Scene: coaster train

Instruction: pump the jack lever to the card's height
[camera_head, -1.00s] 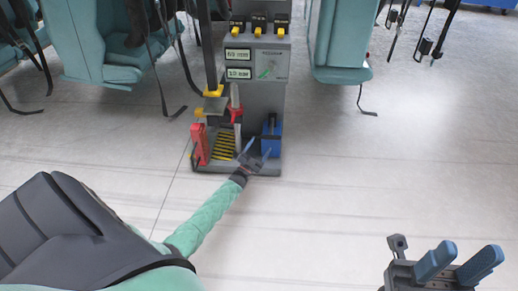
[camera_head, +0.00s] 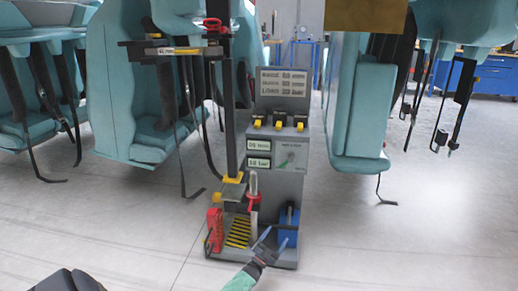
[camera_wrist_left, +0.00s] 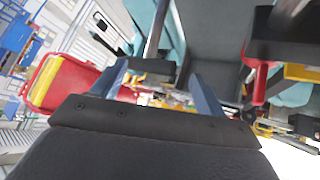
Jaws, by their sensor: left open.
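A grey stand (camera_head: 300,180) holds two small readout windows (camera_head: 258,154) and a lit board with several printed lines (camera_head: 283,88). A pale upright lever with a red part (camera_head: 253,192) rises from its base, left of a blue unit (camera_head: 289,226). A red block (camera_head: 214,230) stands at the base's left, beside a yellow-black striped plate (camera_head: 238,232). My left gripper (camera_head: 272,241) is open at the base's front, by the blue unit; I cannot tell if it touches. Its spread fingers also show in the left wrist view (camera_wrist_left: 162,88), with nothing clearly between them. My right gripper is out of view.
A dark mast (camera_head: 230,110) with a yellow foot (camera_head: 234,178) rises left of the stand. Teal seats (camera_head: 120,90) hang on both sides, with straps dangling. A blue cabinet (camera_head: 490,75) is at the back right. The floor right of the stand is clear.

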